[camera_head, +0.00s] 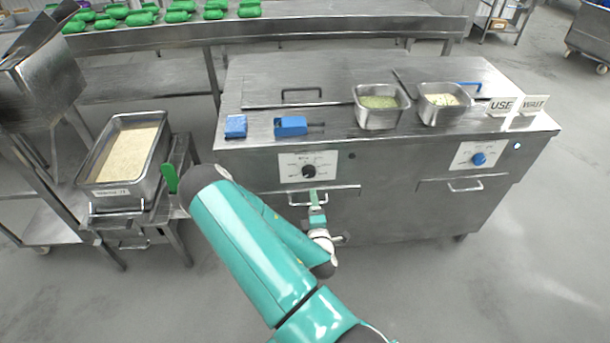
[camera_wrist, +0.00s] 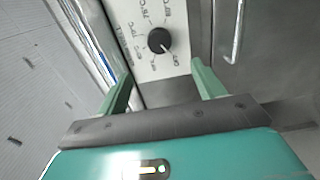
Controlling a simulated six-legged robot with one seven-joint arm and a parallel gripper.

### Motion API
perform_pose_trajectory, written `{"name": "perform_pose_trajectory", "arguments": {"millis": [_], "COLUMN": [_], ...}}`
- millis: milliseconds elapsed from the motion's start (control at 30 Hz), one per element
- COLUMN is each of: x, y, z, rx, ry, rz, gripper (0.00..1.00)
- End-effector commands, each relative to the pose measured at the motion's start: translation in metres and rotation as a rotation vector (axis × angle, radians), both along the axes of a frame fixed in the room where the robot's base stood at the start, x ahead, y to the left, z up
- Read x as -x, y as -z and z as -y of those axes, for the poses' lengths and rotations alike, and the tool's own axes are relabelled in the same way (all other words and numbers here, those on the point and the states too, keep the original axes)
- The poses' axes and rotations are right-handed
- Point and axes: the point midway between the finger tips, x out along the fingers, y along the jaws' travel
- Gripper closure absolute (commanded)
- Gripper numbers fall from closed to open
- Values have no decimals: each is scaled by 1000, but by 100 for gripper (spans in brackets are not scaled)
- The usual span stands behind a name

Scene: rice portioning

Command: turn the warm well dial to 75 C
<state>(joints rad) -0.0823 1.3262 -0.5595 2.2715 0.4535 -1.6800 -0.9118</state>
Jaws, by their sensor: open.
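The black dial (camera_head: 308,171) sits on a white label plate (camera_head: 292,178) on the left front of the steel counter. In the wrist view the dial (camera_wrist: 159,40) is ringed by temperature marks, one of which looks like 75 °C near the top. Its white pointer aims to the lower right, toward a mark too small to read surely. My gripper (camera_head: 314,196) is just below the dial, facing the panel. In the wrist view its two green fingers (camera_wrist: 161,74) are open and empty, with the dial ahead between them and apart from them.
A handle (camera_head: 324,188) crosses the front below the dial. A blue dial (camera_head: 479,159) is on the right panel. Two steel pans (camera_head: 382,118) (camera_head: 440,114) and blue items (camera_head: 290,126) stand on top. A rice tray (camera_head: 92,187) is at left.

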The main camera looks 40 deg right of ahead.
Motion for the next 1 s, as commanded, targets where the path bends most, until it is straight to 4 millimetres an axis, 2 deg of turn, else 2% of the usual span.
{"name": "perform_pose_trajectory", "arguments": {"millis": [600,800,1000], "x": [-93,-107,-108], "y": [-1,0,0], "z": [65,73,74], "rx": [-1,-2,-3], "ry": [1,-1,0], "rz": [2,0,-1], "gripper": [32,32,32]}}
